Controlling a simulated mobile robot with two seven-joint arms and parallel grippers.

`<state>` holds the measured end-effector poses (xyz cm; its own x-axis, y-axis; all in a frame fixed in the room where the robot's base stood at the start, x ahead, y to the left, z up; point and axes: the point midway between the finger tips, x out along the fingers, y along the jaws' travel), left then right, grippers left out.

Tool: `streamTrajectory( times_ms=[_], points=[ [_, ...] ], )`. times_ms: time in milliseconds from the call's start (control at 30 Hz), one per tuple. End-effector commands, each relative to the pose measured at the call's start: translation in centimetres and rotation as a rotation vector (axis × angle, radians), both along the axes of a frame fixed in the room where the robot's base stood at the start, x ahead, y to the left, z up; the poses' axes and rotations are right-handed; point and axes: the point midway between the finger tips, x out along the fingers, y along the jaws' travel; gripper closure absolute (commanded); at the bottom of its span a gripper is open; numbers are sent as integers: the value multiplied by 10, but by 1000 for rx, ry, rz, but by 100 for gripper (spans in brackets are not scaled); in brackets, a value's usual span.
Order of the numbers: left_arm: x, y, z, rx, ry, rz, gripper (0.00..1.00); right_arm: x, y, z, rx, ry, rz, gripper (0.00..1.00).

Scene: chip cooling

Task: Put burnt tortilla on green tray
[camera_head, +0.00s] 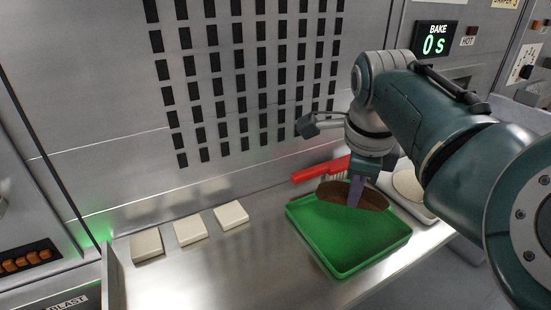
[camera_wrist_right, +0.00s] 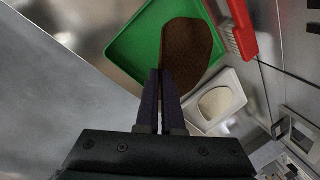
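The burnt tortilla (camera_head: 332,193) is a dark brown disc, seen nearly edge-on above the back part of the green tray (camera_head: 345,236) in the head view. My right gripper (camera_head: 355,192) is at the tortilla, with its fingers close together over it. In the right wrist view the fingers (camera_wrist_right: 161,100) meet at the near edge of the tortilla (camera_wrist_right: 187,52), which appears pinched between them. The tortilla overlaps the green tray (camera_wrist_right: 127,45) there. I cannot tell whether it touches the tray. My left gripper is not in view.
A red-handled brush (camera_head: 320,169) lies behind the green tray. A light tray with a pale tortilla (camera_head: 408,185) stands to its right. Several pale square blocks (camera_head: 190,231) sit on the metal counter to the left. A perforated steel wall rises behind.

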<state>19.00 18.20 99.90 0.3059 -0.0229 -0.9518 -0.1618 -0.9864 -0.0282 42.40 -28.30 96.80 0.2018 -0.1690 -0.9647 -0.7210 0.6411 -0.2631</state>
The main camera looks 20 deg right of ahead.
Motion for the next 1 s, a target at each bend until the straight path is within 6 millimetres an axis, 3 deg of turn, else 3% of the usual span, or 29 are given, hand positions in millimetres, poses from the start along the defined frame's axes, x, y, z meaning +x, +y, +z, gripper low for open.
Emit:
streamTrajectory(
  times_ms=[33, 200, 433, 733, 933, 1000],
  points=[
    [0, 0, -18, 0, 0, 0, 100, 0, 0, -17, -1, 1, 0, 100],
    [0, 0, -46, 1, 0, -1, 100, 0, 0, -43, -1, 1, 0, 100],
    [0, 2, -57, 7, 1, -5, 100, 0, 0, -62, 0, 1, 0, 100],
    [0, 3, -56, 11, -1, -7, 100, 0, 0, -63, -1, 0, 0, 100],
    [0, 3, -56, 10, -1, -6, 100, 0, 0, -63, -1, 1, 0, 76],
    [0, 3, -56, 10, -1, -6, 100, 0, 0, -63, -1, 1, 0, 76]
  ],
)
